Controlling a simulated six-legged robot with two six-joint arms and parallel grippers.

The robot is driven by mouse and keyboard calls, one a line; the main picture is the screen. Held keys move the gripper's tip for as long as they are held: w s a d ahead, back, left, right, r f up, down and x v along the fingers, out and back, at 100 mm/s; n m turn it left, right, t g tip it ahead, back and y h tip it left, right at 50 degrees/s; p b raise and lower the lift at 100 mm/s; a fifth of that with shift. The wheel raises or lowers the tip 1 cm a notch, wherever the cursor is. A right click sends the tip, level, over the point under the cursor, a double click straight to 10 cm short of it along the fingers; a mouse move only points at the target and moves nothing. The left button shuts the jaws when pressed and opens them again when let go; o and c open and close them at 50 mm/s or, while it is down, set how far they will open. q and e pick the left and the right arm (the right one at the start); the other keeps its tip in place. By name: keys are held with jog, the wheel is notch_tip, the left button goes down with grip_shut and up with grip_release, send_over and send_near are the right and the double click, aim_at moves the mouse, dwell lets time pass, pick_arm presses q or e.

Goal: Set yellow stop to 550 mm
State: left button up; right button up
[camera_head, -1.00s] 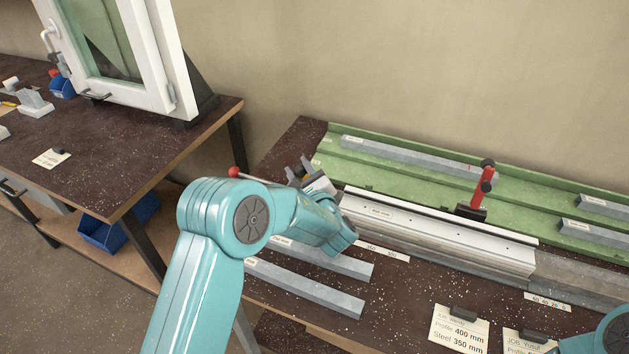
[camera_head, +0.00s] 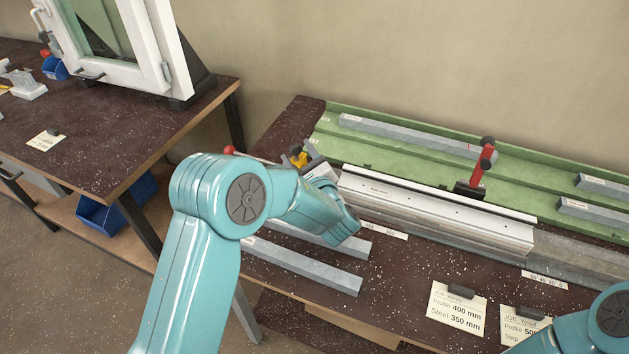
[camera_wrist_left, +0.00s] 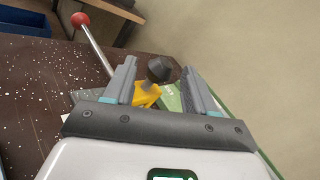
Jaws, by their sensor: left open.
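The yellow stop (camera_head: 298,158) shows in the head view at the left end of the bench rail, just beyond my left gripper (camera_head: 310,158). In the left wrist view the yellow stop (camera_wrist_left: 146,94) has a black knob (camera_wrist_left: 160,68) on top. The knob lies between the two fingers of my left gripper (camera_wrist_left: 160,85), which is open. I cannot tell whether a finger touches it. A lever with a red ball (camera_wrist_left: 80,19) stands beside it. The scale position under the stop is hidden. My right gripper is out of view; only part of my right arm shows at the lower right.
A white profile (camera_head: 430,213) lies along the rail. A red clamp (camera_head: 482,165) stands behind it. Grey steel bars (camera_head: 300,265) lie in front, others in the green tray (camera_head: 400,172). Job cards (camera_head: 457,308) stand at the front. A window frame (camera_head: 120,60) stands on the left table.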

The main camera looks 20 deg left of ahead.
pick_arm(q)
jog(key=b+v, duration=0.2)
jog(key=v, duration=1.1)
jog(key=shift+d, duration=0.2)
jog(key=shift+s, duration=0.1)
